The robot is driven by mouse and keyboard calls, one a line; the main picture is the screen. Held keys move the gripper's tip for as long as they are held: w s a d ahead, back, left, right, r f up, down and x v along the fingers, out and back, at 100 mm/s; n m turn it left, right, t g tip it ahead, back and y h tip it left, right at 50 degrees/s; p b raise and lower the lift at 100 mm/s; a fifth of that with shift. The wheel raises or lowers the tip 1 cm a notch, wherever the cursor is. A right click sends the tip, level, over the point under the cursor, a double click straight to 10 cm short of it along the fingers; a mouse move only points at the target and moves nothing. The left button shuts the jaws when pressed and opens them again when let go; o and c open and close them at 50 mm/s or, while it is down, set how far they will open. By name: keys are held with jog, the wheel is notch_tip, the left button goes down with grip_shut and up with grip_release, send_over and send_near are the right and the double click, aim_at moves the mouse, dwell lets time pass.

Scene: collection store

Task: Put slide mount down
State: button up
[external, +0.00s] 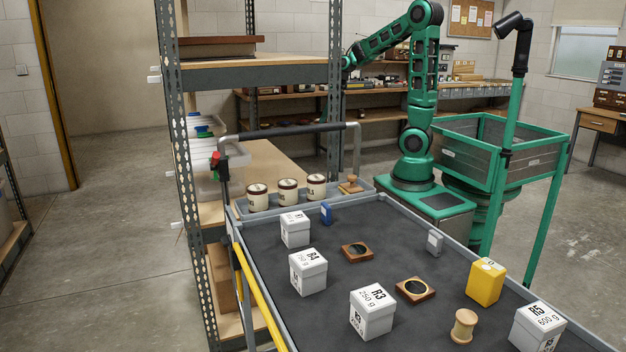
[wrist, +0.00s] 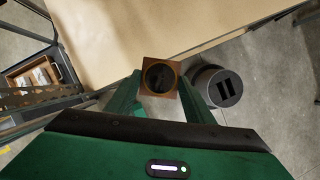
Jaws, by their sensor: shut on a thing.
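The slide mount, a square brown wooden piece with a round dark window (wrist: 160,77), is between the fingers of my gripper (wrist: 159,92) in the wrist view. My gripper is shut on it. In that view the mount overlaps the front edge of a plain tan board (wrist: 120,35); whether it touches the board I cannot tell. In the external view my arm reaches left to the metal rack, and its gripper and the held mount are hidden behind the rack's upright. Two similar wooden mounts lie on the cart's dark top, one farther back (external: 357,252) and one nearer (external: 415,289).
The tan board is bare where it shows. A dark grey round object (wrist: 216,87) is just right of the mount in the wrist view. The rack's metal upright (external: 334,120) stands near my arm. The cart (external: 320,285) holds several white boxes and jars.

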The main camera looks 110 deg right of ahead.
notch_tip(320, 180, down, 7)
jog(key=w+d+f+n, duration=0.1)
jog(key=w+f+n, duration=0.1)
jog(key=w+f, duration=0.2)
jog(key=w+d+f+n+y, duration=0.1)
jog(key=w+f+n, duration=0.1)
jog(key=w+f, duration=0.3)
jog(key=w+d+f+n+y, duration=0.1)
jog(key=w+f, duration=0.3)
jog(key=w, duration=0.5)
jog(key=shift+w+d+f+n, duration=0.2)
jog(key=shift+d+n, duration=0.15)
jog(key=shift+n, duration=0.25)
jog(key=shift+w+f, duration=0.15)
jog(key=shift+f, duration=2.5)
jog(key=shift+f, duration=0.1)
jog(key=o, duration=1)
